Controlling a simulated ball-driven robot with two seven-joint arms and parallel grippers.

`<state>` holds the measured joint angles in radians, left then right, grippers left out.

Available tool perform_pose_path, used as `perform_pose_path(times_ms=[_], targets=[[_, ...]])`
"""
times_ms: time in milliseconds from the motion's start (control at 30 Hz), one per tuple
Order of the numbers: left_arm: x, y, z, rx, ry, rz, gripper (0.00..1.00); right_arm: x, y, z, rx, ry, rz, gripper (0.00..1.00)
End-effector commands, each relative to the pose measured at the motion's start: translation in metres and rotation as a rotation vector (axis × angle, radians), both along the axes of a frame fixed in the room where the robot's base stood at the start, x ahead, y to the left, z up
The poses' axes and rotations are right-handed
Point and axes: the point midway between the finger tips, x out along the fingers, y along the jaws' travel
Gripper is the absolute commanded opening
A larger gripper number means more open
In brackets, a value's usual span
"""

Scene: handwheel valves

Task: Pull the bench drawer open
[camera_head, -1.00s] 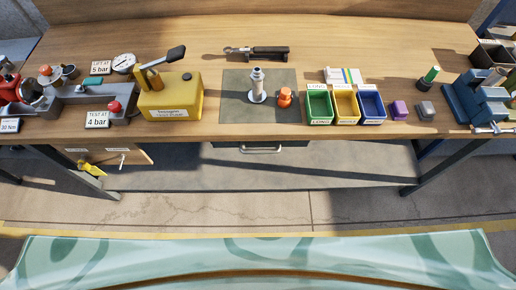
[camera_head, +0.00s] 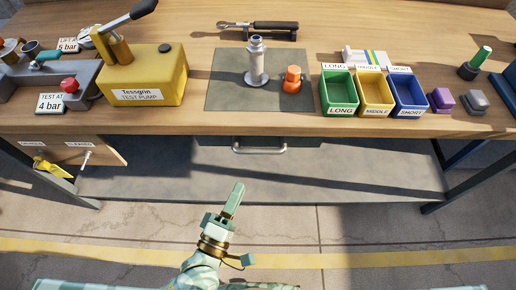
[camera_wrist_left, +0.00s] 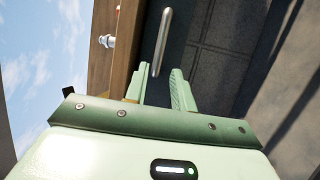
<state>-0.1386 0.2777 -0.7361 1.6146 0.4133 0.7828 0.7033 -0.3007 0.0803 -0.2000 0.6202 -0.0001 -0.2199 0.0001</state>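The bench drawer (camera_head: 280,140) is a dark front under the bench top, near its middle. It looks shut. Its pale bar handle (camera_head: 262,150) runs across the front; the handle also shows in the left wrist view (camera_wrist_left: 162,42). My left gripper (camera_head: 237,190) is below and a little left of the handle in the head view, apart from it. In the left wrist view its two fingers (camera_wrist_left: 161,86) stand apart, with the near end of the handle beyond and between their tips. Nothing is held. My right gripper is not in view.
The bench top (camera_head: 190,120) carries a yellow test pump (camera_head: 150,78), a grey valve part (camera_head: 256,65), an orange part (camera_head: 292,80) and coloured bins (camera_head: 338,92). A side panel with a yellow tag (camera_head: 52,168) hangs at left. The floor before the drawer is clear.

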Motion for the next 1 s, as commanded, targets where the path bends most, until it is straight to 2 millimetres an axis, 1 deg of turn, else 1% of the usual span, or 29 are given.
perform_pose_path(times_ms=[33, 100, 300, 400, 500, 667, 900, 933, 967, 1000], targets=[[0.013, -0.005, 0.001, -0.003, -0.002, 0.002, 0.25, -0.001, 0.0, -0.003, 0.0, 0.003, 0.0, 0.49], [0.03, -0.012, 0.004, -0.001, -0.002, 0.003, 0.25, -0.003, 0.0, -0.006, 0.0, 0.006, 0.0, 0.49], [0.074, -0.031, 0.011, 0.002, -0.001, 0.001, 0.25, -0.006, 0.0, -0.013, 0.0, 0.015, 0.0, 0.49], [0.091, -0.038, 0.015, 0.002, 0.0, 0.001, 0.25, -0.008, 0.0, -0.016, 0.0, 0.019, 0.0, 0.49], [0.103, -0.043, 0.017, 0.003, 0.0, 0.002, 0.25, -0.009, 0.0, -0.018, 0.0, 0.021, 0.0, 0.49], [0.112, -0.047, 0.019, 0.005, 0.001, 0.001, 0.25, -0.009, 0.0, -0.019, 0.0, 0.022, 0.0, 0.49], [0.113, -0.047, 0.02, 0.006, 0.001, 0.0, 0.25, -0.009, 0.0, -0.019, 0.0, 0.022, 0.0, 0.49], [0.112, -0.047, 0.02, 0.006, 0.001, 0.0, 0.22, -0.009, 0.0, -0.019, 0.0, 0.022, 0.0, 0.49], [0.112, -0.047, 0.02, 0.006, 0.001, 0.0, 0.14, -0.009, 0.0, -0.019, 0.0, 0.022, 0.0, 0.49], [0.112, -0.047, 0.02, 0.006, 0.001, 0.0, 0.03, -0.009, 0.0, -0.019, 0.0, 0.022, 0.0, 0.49]])
